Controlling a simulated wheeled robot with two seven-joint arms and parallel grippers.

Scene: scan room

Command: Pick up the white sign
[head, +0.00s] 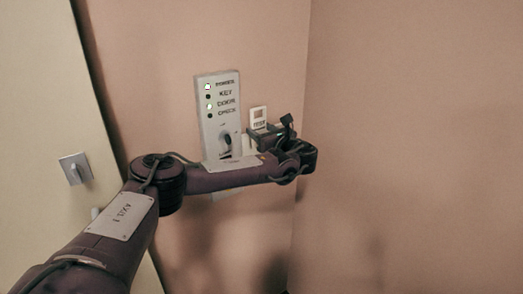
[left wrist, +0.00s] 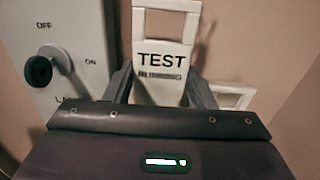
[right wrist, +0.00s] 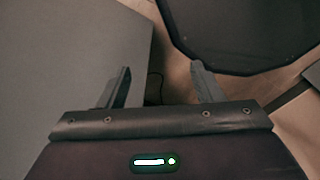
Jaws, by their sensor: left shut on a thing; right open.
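The white sign (head: 258,114) is upright against the pink wall in the head view, just right of a grey control panel. In the left wrist view the sign (left wrist: 163,60) reads TEST and has a frame-like opening at its top. My left gripper (head: 264,132) is at the sign's lower part, with one finger on each side, shut on it. The fingers partly hide the sign's lower end. My right gripper (right wrist: 163,84) shows only in the right wrist view, open with nothing between its fingers.
The grey panel (head: 218,92) with lights and a key switch is close beside my left gripper. A light switch (head: 75,169) is at left. A wall corner stands right of the sign. A grey surface (right wrist: 75,55) and a dark angular top (right wrist: 245,30) flank my right gripper.

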